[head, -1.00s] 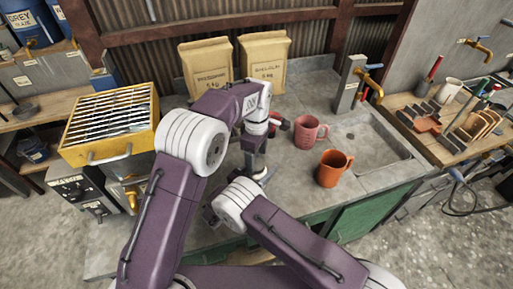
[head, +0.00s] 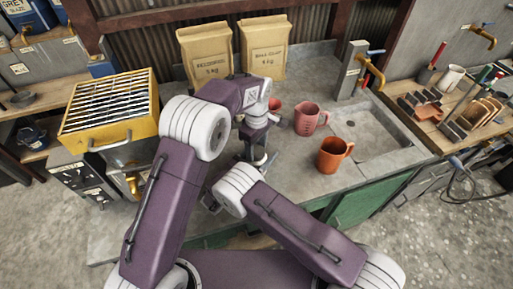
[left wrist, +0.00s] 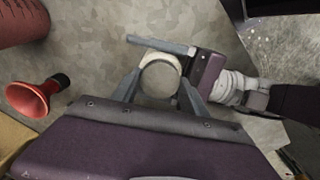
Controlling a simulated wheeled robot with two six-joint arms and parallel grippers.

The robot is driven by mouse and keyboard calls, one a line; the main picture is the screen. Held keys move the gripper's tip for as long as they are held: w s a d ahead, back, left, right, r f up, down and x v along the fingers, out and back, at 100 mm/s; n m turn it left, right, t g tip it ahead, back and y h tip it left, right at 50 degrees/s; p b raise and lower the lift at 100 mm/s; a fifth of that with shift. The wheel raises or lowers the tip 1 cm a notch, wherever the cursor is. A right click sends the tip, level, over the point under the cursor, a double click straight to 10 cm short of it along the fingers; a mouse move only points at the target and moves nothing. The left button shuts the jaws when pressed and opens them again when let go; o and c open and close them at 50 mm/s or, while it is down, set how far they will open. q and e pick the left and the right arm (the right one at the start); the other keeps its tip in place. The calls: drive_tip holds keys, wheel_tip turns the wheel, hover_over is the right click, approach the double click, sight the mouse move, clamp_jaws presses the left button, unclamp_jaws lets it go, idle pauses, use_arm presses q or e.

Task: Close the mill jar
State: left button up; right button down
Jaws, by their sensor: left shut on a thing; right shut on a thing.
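The mill jar is mostly hidden behind my arms in the head view; a pale bit shows by the left fingers (head: 262,158). In the left wrist view I look down on its round top (left wrist: 160,78), grey with a cream rim. My left gripper (left wrist: 161,88) has a finger on either side of this top and is shut on it. I cannot tell lid from jar body here. My right gripper reaches in from the right in the left wrist view, one long finger (left wrist: 160,45) along the jar's far side, and is shut on the jar.
A red funnel-shaped thing (left wrist: 32,96) lies left of the jar in the left wrist view. A pink jug (head: 308,118) and an orange jug (head: 332,155) stand to the right, before the sink (head: 375,140). Two paper bags (head: 264,48) stand behind; a yellow grated box (head: 108,108) is left.

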use_arm(q)
drive_tip(key=m, duration=0.6)
drive_tip(key=shift+m, duration=0.3)
drive_tip(key=m, duration=0.9)
drive_tip(key=shift+m, duration=0.4)
drive_tip(key=m, duration=0.5)
drive_tip(key=shift+m, duration=0.4)
drive_tip(key=o, duration=1.6)
drive_tip(key=shift+o, duration=0.2)
wheel_tip(320, 180, up, 12)
